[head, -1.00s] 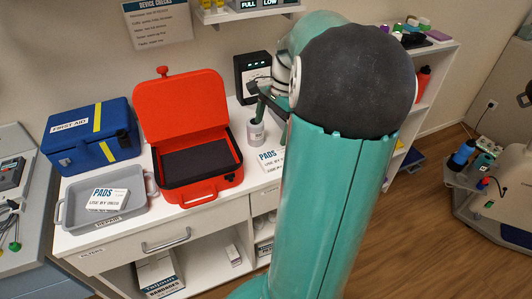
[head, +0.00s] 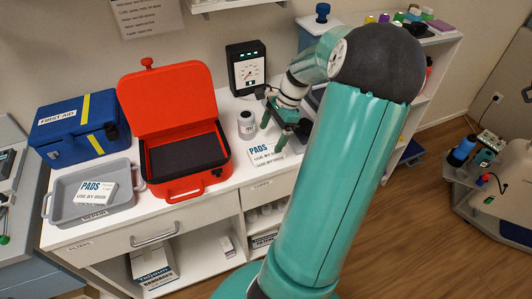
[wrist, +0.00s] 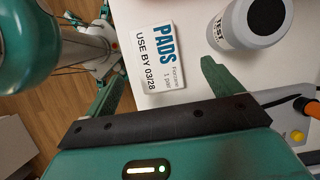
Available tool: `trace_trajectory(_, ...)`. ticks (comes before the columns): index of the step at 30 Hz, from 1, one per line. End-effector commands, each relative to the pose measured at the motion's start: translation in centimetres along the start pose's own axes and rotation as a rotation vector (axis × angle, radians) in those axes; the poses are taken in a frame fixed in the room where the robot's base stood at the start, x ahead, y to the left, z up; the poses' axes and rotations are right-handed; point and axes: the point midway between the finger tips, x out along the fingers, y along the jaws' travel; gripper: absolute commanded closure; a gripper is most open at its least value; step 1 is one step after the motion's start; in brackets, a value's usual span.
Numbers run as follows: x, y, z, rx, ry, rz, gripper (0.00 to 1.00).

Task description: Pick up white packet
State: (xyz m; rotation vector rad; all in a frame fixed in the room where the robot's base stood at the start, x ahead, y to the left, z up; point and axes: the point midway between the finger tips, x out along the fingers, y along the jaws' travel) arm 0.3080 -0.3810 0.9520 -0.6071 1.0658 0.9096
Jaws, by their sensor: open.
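A white packet lettered PADS (head: 262,154) lies flat on the white counter. In the wrist view the packet (wrist: 155,62) shows its PADS and USE BY 03/28 lettering. My gripper (head: 274,130) is open and empty above the packet in the head view; part of the packet is hidden behind a finger. In the wrist view the packet lies between and beyond the fingers of my gripper (wrist: 163,72); I cannot tell the gap in height. Another white PADS packet (head: 97,190) lies in a grey tray (head: 62,212) at the left.
A grey TEST bottle (head: 246,126) stands close left of my gripper. An open red case (head: 213,186) and a blue first aid box (head: 80,125) stand further left. A black gauge (head: 245,66) stands at the back wall. The counter edge lies just in front of the packet.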

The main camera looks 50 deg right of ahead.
Motion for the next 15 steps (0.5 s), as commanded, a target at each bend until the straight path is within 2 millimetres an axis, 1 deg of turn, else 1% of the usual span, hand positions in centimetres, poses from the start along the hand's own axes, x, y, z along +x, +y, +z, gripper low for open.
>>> trace_trajectory(1,0.6,0.0,0.0,0.001,-0.002,0.002,0.09)
trace_trajectory(5,1.3,0.0,-0.1,-0.001,0.000,0.001,0.09)
trace_trajectory(7,2.1,0.2,-0.1,-0.001,-0.003,0.002,0.09)
trace_trajectory(12,4.7,0.5,0.0,-0.003,-0.003,0.004,0.09)
trace_trajectory(15,5.8,0.4,0.0,-0.005,-0.002,0.003,0.09)
